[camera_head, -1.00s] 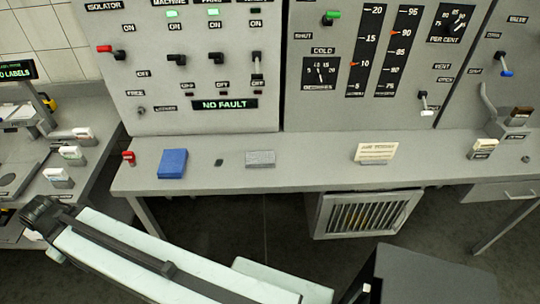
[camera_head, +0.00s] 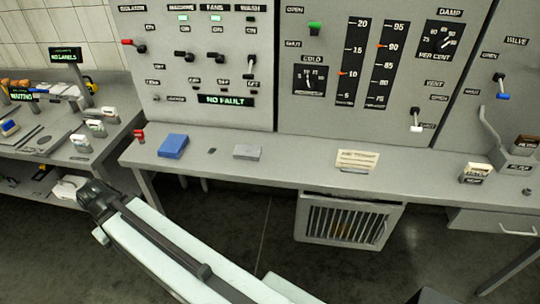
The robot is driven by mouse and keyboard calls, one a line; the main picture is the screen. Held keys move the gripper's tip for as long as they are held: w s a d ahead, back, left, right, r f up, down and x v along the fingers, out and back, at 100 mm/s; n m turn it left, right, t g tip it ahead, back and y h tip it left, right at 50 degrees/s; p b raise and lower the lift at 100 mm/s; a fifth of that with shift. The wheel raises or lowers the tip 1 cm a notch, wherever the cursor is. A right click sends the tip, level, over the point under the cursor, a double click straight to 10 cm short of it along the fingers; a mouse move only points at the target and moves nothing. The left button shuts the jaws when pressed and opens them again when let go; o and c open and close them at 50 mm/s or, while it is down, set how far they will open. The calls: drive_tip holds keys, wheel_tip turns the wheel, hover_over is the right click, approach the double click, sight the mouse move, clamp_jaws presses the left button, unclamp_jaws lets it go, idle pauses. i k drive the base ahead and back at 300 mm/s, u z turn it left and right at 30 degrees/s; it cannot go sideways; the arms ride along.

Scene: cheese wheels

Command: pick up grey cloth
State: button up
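A folded grey cloth (camera_head: 247,152) lies flat on the grey desk (camera_head: 300,172), left of the middle. A folded blue cloth (camera_head: 173,146) lies to its left, with a small dark piece (camera_head: 212,151) between them. My pale arm reaches from the bottom edge up to a dark joint at the left, in front of the desk and apart from the grey cloth. My gripper's fingers do not show, so its state is hidden.
A control panel (camera_head: 205,75) with levers stands behind the desk. A paper card (camera_head: 357,160) and a small labelled holder (camera_head: 476,173) are to the right. A side bench (camera_head: 40,150) with several items is at left. A barred crate (camera_head: 345,222) sits under the desk.

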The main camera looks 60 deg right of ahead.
sight(244, 152)
drive_tip(key=u, duration=0.15)
drive_tip(key=i, duration=0.9)
drive_tip(key=z, duration=0.05)
